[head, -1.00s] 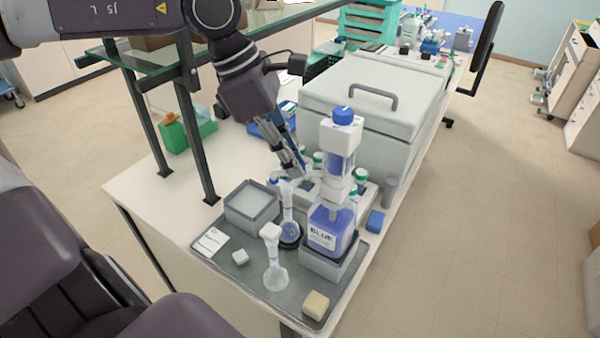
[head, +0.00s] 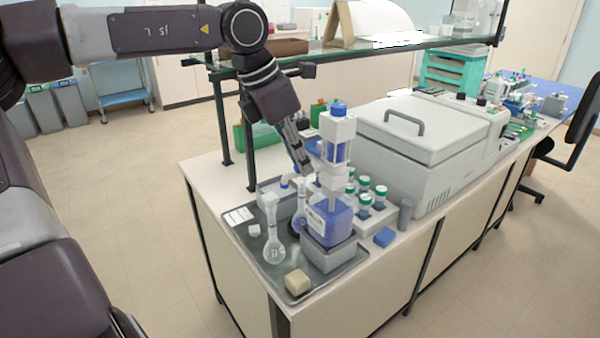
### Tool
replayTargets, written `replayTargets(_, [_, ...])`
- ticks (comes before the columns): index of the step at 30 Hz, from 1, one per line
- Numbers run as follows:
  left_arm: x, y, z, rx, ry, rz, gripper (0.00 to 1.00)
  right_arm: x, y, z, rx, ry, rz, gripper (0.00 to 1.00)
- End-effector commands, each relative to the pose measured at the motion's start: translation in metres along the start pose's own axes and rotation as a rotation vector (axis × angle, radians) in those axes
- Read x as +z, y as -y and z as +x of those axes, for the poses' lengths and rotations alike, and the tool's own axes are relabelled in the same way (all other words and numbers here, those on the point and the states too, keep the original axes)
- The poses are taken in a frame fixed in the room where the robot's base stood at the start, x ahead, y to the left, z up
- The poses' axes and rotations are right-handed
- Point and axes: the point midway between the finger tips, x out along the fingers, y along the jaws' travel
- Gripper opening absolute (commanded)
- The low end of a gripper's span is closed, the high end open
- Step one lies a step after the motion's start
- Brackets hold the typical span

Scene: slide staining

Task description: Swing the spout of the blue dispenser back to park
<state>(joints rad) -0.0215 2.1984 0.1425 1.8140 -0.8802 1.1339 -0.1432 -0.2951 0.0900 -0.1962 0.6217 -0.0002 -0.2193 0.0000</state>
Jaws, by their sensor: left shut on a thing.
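The blue dispenser stands near the middle of the head view: a bottle of blue liquid (head: 328,222) with a white pump head and a blue cap (head: 338,108). It sits upright in a grey block (head: 328,255) on a grey tray. My left gripper (head: 307,170) reaches down from the upper left, close beside the pump head. Its fingers are shut on what appears to be the spout, which is small and mostly hidden by the fingers. A flask with blue liquid (head: 299,222) stands just left of the bottle. My right gripper is not in view.
A clear flask (head: 272,240), a cream block (head: 297,282) and a white label card (head: 238,216) are on the tray (head: 262,262). Green-capped bottles (head: 364,203) stand behind the dispenser. A large grey box (head: 405,130) and a glass shelf (head: 370,48) limit room behind.

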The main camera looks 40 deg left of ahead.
Motion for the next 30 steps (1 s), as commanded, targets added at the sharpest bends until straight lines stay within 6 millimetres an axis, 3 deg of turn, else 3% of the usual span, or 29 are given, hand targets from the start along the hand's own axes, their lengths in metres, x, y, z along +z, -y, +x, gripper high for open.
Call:
replayTargets(1, [0.001,0.0,0.002,0.017,0.008,-0.024,0.0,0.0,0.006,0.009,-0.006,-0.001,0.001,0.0])
replayTargets(8, [0.003,0.003,0.0,0.057,0.009,-0.124,0.0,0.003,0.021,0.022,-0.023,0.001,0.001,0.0])
replayTargets(28, [0.004,0.005,-0.002,0.076,0.009,-0.177,0.0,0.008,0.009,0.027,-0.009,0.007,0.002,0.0])
replayTargets(29, [0.004,0.005,-0.002,0.076,0.009,-0.177,0.16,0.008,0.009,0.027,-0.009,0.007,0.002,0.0])
replayTargets(30, [0.004,0.005,-0.002,0.076,0.009,-0.177,0.2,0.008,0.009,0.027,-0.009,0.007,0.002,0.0])
